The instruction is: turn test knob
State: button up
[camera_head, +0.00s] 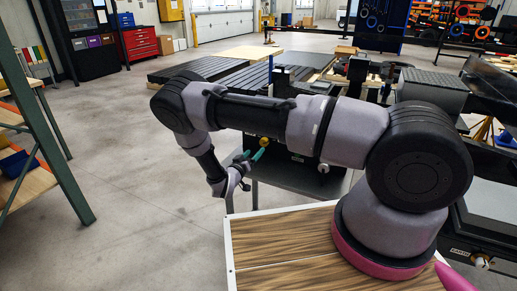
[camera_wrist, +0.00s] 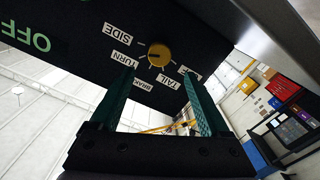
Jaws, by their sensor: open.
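The test knob (camera_wrist: 159,54) is a round yellow dial on a dark panel (camera_wrist: 85,38) in the wrist view. White labels surround it, reading SIDE, TURN, BRAKE and TAIL, with one more partly hidden behind a finger. A dark mark shows on the knob's left side. My gripper (camera_wrist: 158,74) is open, its two green fingers either side of the knob's line and empty between them. The fingertips appear just below the knob in the picture; I cannot tell whether they touch the panel. In the head view, my gripper (camera_head: 256,150) is beside a small yellow spot, probably the knob (camera_head: 264,141).
Green "OFF" lettering (camera_wrist: 26,36) is on the panel's left. In the head view, a green-framed shelf (camera_head: 60,150) stands at the left and a red tool cabinet (camera_head: 140,43) at the back. The concrete floor (camera_head: 140,130) between them is largely clear.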

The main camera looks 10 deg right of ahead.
jog(key=shift+v, duration=1.45)
